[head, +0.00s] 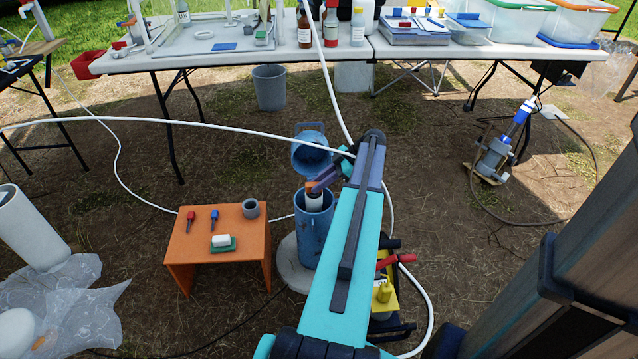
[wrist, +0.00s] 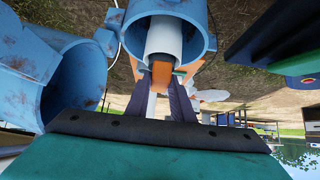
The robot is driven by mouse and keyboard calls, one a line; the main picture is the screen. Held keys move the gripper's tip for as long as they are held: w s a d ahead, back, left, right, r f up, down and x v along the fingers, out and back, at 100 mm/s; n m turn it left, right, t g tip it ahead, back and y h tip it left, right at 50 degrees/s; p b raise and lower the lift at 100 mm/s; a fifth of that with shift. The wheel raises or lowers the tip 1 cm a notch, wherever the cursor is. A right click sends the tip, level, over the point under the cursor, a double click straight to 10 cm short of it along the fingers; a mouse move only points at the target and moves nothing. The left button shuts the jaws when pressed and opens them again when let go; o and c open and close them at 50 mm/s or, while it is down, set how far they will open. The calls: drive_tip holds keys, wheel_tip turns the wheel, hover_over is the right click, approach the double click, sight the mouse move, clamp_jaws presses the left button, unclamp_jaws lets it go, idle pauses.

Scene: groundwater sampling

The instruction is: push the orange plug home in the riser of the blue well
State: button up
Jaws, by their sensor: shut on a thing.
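The blue well (head: 314,235) stands upright on a pale round pad with its cap (head: 311,157) swung open at the back. The white riser (head: 314,203) shows inside its mouth, and also in the wrist view (wrist: 164,40). My gripper (head: 322,182) is at the mouth of the well, shut on the orange plug (wrist: 161,73). The plug's orange body shows between the two dark fingers, at the riser's mouth. How deep it sits in the riser is hidden. The open cap fills the left of the wrist view (wrist: 75,75).
A low orange table (head: 185,250) left of the well holds a red tool, a blue tool, a white block on a green pad and a grey cup. A yellow crate with tools (head: 388,300) stands close on the right. White hoses cross behind the arm.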

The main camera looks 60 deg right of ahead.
drive_tip(key=shift+f+b, duration=0.35)
drive_tip(key=shift+f, duration=0.35)
drive_tip(key=o, duration=1)
drive_tip(key=p+v, duration=0.2)
drive_tip(key=v, duration=1.1)
drive_tip(key=shift+s+d+r+p, duration=0.2)
drive_tip(key=shift+d+r+p, duration=0.05)
drive_tip(key=shift+r+p, duration=0.1)
drive_tip(key=shift+w, duration=0.1)
